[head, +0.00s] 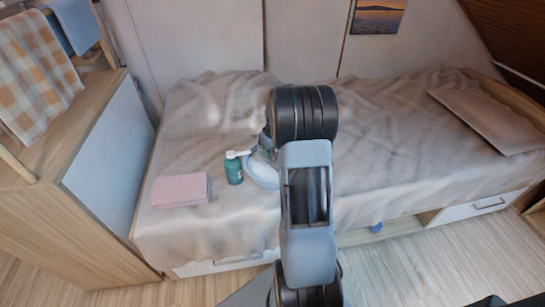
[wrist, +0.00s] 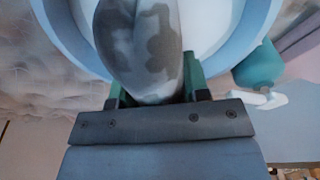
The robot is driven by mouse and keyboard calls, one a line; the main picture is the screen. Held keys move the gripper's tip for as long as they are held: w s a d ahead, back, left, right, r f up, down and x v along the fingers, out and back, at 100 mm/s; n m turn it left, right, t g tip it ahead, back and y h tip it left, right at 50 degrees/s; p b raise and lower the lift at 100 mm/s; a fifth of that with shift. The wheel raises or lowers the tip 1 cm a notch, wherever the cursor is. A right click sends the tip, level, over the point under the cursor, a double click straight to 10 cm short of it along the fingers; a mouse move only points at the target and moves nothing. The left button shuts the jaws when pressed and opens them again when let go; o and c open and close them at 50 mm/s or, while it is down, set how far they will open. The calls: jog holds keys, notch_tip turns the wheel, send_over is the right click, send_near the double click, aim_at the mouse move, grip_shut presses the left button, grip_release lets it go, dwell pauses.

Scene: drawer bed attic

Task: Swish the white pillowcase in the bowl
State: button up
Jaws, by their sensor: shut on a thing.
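In the wrist view, my gripper (wrist: 154,88) has its green fingers shut on the pillowcase (wrist: 140,40), a bunched whitish cloth with dark grey blotches. The cloth hangs over or in the bowl (wrist: 68,30), which has a light blue rim and a pale inside. Whether the cloth touches the bowl's bottom or any water cannot be told. In the head view, the bowl (head: 260,177) stands on the bed, partly hidden behind my arm. My gripper is mostly hidden there too.
A teal bottle with a white pump (head: 233,170) stands just left of the bowl. A folded pink cloth (head: 181,190) lies further left on the bed (head: 380,130). The bed between is clear.

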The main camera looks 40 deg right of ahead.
jog(key=shift+r+p, duration=2.65)
jog(key=shift+r, duration=1.25)
